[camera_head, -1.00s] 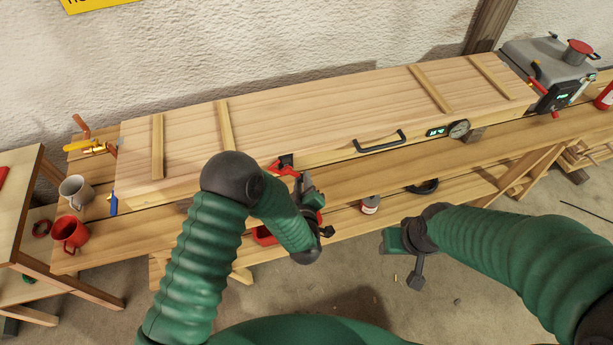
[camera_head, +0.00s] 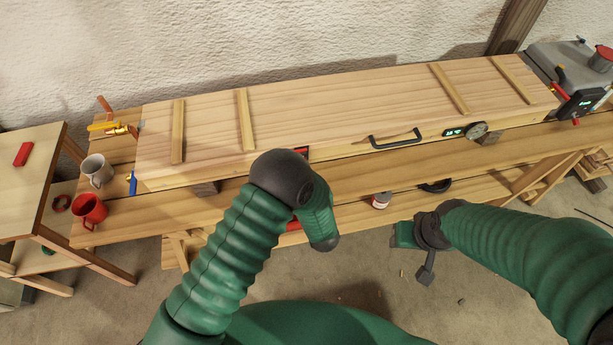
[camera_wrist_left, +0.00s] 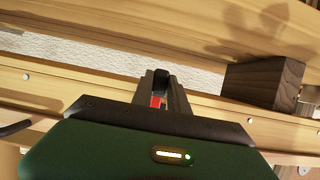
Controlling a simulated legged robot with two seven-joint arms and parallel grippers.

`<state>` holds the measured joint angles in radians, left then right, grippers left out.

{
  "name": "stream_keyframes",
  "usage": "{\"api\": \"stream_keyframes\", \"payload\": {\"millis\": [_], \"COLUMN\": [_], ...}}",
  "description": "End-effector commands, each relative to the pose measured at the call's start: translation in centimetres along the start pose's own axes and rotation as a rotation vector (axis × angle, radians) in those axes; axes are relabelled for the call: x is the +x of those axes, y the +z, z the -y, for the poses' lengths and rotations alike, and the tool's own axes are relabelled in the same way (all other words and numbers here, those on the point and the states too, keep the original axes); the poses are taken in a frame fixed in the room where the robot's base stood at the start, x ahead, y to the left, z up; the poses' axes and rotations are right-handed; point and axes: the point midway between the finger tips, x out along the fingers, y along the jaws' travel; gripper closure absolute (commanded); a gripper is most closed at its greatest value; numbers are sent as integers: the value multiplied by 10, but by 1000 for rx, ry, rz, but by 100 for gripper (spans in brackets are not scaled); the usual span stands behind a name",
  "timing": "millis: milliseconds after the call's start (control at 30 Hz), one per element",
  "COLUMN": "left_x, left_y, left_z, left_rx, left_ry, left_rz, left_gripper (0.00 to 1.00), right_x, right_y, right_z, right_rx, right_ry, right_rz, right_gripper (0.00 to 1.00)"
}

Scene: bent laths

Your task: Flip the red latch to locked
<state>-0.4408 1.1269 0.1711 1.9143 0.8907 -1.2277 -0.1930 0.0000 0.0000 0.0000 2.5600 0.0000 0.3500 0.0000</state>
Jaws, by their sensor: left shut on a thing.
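The red latch (camera_head: 302,150) is at the front edge of the long wooden box (camera_head: 340,100), mostly hidden behind my left arm in the head view. In the left wrist view a red piece of the latch (camera_wrist_left: 156,101) shows between the fingers of my left gripper (camera_wrist_left: 160,82), which is shut on it. Whether the latch is locked cannot be made out. My right gripper (camera_head: 405,236) hangs in front of the bench, away from the box; its fingers are too unclear to tell open from shut.
A black handle (camera_head: 396,139) and a round gauge (camera_head: 476,130) are on the box front. A dark block (camera_wrist_left: 262,82) shows near the left gripper.

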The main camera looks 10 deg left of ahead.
Motion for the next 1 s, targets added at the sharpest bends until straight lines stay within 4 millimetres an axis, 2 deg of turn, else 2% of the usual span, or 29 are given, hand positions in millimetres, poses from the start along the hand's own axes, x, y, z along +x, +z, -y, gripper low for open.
{"api": "stream_keyframes", "payload": {"millis": [33, 467, 500, 667, 1000], "left_x": [-2, -1, -1, -1, 0], "left_y": [5, 5, 5, 4, -1], "left_z": [0, 1, 1, 1, 1], "left_rx": [10, 21, 20, 18, 15], "left_ry": [0, -5, -5, -5, -5], "left_rz": [11, 12, 12, 8, 2], "left_gripper": [100, 100, 79, 58, 58], "right_x": [0, 0, 0, 0, -1], "right_y": [0, 0, 0, 0, 0], "right_z": [0, 0, 0, 0, 0], "right_rx": [0, 0, 0, 0, 0], "right_ry": [0, 0, 0, 0, 0], "right_rz": [0, 0, 0, 0, 0], "right_gripper": [53, 53, 53, 53, 53]}}
